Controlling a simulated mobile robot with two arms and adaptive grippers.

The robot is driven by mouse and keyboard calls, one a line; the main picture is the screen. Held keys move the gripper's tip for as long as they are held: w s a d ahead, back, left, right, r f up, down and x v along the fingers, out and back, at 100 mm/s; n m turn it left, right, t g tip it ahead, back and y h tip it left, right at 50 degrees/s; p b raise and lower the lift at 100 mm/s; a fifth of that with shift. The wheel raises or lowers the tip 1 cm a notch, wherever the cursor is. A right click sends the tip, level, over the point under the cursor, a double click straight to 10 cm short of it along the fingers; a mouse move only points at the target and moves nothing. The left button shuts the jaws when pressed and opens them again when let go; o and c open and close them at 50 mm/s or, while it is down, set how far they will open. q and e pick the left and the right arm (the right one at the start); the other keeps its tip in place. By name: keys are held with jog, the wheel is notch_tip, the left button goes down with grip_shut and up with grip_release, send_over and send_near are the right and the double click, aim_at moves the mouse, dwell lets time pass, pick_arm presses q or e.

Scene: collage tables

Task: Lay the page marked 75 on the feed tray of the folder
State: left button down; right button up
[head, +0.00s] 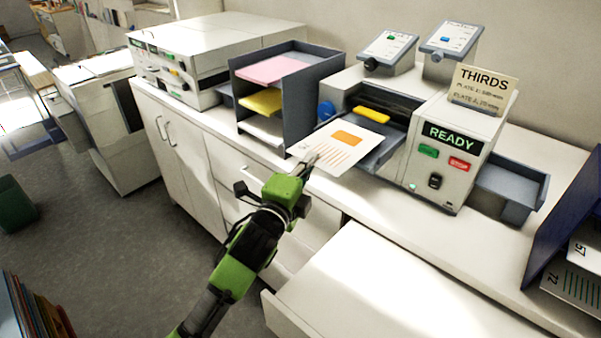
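A white page (327,158) with an orange block and orange lines is in my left gripper (306,164), pinched at its near left edge. The number on this page is too small to read. The page's far right part overlaps the dark grey feed tray (385,152) of the folder (446,130); I cannot tell whether it touches the tray. The folder's display reads READY, and a sign on top reads THIRDS. My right gripper is not in view.
A dark paper rack (305,98) with pink, yellow and white sheets stands left of the folder. A grey output tray (508,190) sits at its right. A blue holder (560,225) with marked pages is at the right edge. An open drawer (390,290) juts out below.

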aim_at(327, 155)
pick_arm(q)
jog(key=w+d+b, duration=0.2)
jog(key=w, duration=0.1)
jog(key=w+d+f+b, duration=0.1)
jog(key=shift+w+d+b, duration=0.25)
jog(key=shift+w+b, duration=0.1)
jog(key=shift+w+d, duration=0.15)
jog(key=shift+w, duration=0.1)
jog(key=shift+f, duration=0.3)
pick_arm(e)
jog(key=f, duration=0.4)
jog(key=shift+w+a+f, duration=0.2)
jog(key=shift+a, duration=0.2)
pick_arm(q)
jog(key=c, duration=2.2)
grip_release()
jog(key=shift+s, duration=0.1)
